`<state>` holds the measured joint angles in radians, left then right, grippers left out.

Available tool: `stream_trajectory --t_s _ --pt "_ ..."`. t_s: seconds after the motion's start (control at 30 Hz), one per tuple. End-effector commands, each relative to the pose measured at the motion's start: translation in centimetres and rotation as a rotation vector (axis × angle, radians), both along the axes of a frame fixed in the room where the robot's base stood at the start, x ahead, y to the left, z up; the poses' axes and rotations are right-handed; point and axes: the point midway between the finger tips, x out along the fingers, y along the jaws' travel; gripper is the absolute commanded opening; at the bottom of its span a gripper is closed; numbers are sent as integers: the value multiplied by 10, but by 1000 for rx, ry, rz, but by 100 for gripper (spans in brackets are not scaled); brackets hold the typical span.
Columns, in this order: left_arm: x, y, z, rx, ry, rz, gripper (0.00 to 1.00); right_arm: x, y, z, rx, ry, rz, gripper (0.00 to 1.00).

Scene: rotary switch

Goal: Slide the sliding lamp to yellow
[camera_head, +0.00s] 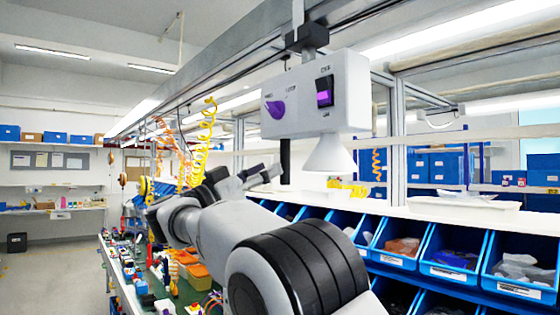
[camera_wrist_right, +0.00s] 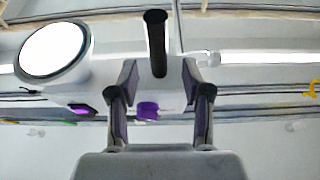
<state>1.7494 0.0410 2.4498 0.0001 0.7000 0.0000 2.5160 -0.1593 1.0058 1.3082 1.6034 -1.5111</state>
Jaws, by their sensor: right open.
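The sliding lamp is a white-grey box (camera_head: 350,92) hanging from an overhead rail (camera_head: 235,58). It has a purple knob (camera_head: 275,108), a switch with a purple lower half (camera_head: 324,92) and a white lamp cone (camera_head: 328,155). A black handle (camera_head: 285,160) hangs below its left end. My right gripper (camera_head: 268,172) is open just left of the handle. In the right wrist view, the handle (camera_wrist_right: 155,42) appears between the open fingers of my right gripper (camera_wrist_right: 160,82), and I see no contact. The lit lamp face (camera_wrist_right: 52,50) is at the left. My left gripper is not in view.
Blue bins (camera_head: 455,250) with bagged parts stand below and right of the lamp. Yellow coiled hoses (camera_head: 203,130) hang left of it. A cluttered workbench (camera_head: 185,290) runs along the lower left. Open floor (camera_head: 55,265) lies further left.

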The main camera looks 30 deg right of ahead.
Motion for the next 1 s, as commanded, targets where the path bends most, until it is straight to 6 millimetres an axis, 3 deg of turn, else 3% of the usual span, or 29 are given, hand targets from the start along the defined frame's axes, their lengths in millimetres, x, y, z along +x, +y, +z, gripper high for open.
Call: stream_trajectory --t_s 0.1,0.23,0.53,0.67,1.0 --pt "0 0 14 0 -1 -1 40 1 -24 13 3 0 -2 49" --pt "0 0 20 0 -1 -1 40 3 -41 19 1 2 -2 49" --pt "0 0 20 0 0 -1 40 4 -46 18 0 1 1 49" --pt "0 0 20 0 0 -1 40 4 -46 18 0 2 0 3" --pt "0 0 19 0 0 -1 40 3 -48 19 1 0 0 0"
